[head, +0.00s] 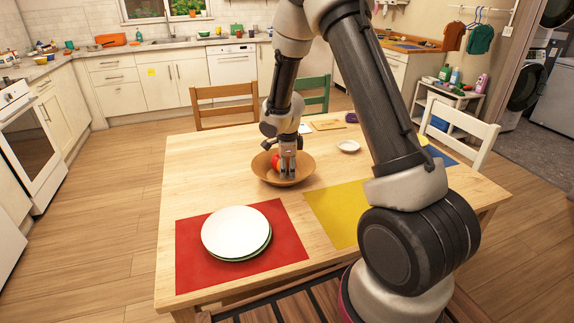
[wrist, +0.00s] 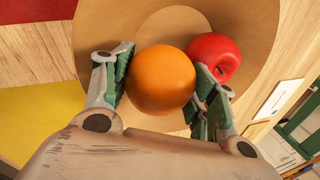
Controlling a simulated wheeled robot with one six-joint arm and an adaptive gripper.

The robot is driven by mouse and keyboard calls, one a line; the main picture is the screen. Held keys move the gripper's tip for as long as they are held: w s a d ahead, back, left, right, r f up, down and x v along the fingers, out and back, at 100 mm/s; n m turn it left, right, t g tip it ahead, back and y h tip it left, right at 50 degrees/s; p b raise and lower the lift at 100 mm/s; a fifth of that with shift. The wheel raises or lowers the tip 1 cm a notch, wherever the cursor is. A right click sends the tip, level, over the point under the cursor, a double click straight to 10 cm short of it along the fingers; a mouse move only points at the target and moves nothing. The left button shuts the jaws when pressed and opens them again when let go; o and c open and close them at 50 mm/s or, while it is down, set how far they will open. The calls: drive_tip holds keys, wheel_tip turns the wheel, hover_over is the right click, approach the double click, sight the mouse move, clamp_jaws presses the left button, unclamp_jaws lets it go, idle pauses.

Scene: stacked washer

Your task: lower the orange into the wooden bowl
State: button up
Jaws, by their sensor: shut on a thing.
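The orange (wrist: 161,79) is between the two fingers of my gripper (wrist: 160,85) in the wrist view, and the gripper is shut on it. The wooden bowl (head: 304,172) stands on the table, and my gripper (head: 288,174) points down into it in the head view. The bowl's wall (wrist: 104,25) surrounds the orange in the wrist view. A red apple (wrist: 213,58) lies in the bowl beside the orange, close to the right finger. Whether the orange touches the bowl's bottom is hidden. In the head view my fingers hide the orange.
A yellow mat (head: 335,211) lies front centre. A small white dish (head: 348,146) stands right of the bowl. Chairs surround the table. The table's left part is clear.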

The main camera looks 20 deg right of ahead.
drive_tip(key=shift+f, duration=0.15)
drive_tip(key=o, duration=1.2)
